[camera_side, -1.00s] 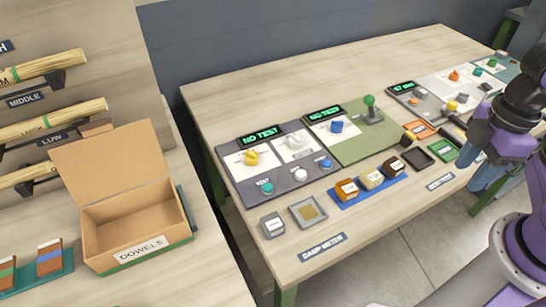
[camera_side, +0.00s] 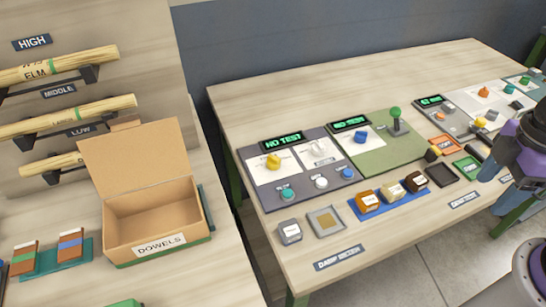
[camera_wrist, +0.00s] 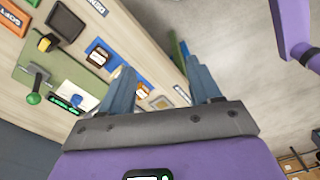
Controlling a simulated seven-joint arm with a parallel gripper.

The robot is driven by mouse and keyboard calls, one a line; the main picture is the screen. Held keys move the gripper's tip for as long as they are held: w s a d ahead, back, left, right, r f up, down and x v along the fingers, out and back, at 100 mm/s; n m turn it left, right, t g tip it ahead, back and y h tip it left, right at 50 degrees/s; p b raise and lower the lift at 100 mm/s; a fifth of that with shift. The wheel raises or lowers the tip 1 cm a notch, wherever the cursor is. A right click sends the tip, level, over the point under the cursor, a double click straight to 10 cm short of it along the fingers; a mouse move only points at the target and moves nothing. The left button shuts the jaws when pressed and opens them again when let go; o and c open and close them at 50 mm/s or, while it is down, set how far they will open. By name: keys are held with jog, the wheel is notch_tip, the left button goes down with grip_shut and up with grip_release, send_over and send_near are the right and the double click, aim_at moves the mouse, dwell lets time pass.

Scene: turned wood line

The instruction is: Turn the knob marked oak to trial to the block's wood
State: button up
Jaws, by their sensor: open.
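A dark panel on the bench carries a yellow knob (camera_side: 273,162) and a white knob (camera_side: 319,150) on white dial cards. A green panel beside it has a blue knob (camera_side: 360,137). Their markings are too small to read, so I cannot tell which is oak. Displays above read NO TEST (camera_side: 283,139). Three wood blocks stand on a blue mat (camera_side: 409,206): an orange-brown block (camera_side: 367,201), a pale block (camera_side: 391,192) and a dark brown block (camera_side: 415,182). My gripper (camera_wrist: 162,90) is open and empty, off the bench's front right in the side view.
A damp meter tray (camera_side: 325,221) and a grey labelled block (camera_side: 289,232) sit at the front left of the bench. A green-topped lever (camera_side: 395,118) stands up from the green panel. An open dowels box (camera_side: 155,213) is on the left table. The bench's back strip is clear.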

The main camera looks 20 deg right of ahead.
jog(key=w+a+r+m, duration=0.2)
jog(key=w+a+m, duration=0.2)
jog(key=w+a, duration=0.45)
jog(key=w+a+r+m, duration=0.2)
jog(key=w+a+m, duration=0.2)
jog(key=w+a, duration=0.5)
jog(key=m, duration=0.8)
send_over(273, 157)
notch_tip(273, 157, down, 4)
notch_tip(273, 157, down, 17)
jog(key=shift+d+r, duration=0.1)
jog(key=c, duration=1)
